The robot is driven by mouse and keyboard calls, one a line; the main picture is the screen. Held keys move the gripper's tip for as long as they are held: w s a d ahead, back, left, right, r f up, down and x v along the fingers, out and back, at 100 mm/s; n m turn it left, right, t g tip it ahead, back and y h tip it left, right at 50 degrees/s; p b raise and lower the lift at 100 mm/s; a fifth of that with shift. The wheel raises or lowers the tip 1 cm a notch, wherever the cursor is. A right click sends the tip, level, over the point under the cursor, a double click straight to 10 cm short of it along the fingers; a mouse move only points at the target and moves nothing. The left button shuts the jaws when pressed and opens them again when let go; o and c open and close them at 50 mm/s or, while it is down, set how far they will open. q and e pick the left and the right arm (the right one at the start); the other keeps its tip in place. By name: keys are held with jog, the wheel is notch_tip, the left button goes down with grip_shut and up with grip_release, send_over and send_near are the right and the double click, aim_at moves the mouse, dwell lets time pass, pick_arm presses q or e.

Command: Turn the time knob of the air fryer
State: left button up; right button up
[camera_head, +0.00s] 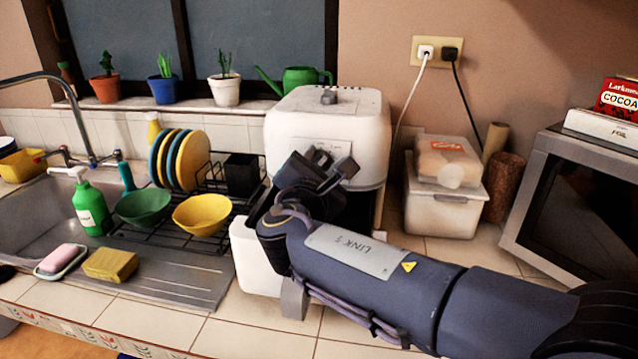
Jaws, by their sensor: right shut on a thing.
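The white air fryer (285,131) stands against the back wall, with a small grey knob (329,97) on its top. Its drawer (256,262) is pulled out at the front, with a grey handle (293,299) below my arm. My right gripper (322,168) is at the fryer's front face, below the top knob and apart from it. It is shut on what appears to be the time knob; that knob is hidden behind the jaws. My right arm covers much of the fryer's lower front. My left gripper is not in view.
A dish rack with plates (185,160), a green bowl (144,207) and a yellow bowl (202,214) stands left of the fryer. A white container (441,206) and a microwave (580,205) stand to the right. A green watering can (303,78) sits behind.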

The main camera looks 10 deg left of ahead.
jog(key=shift+f+m+b, duration=0.15)
jog(key=shift+m+b, duration=0.75)
jog(key=shift+b, duration=0.05)
jog(key=o, duration=1)
jog(key=shift+s, duration=0.1)
jog(key=s, duration=0.7)
jog(key=shift+s+b, duration=0.35)
jog(key=shift+b, duration=0.05)
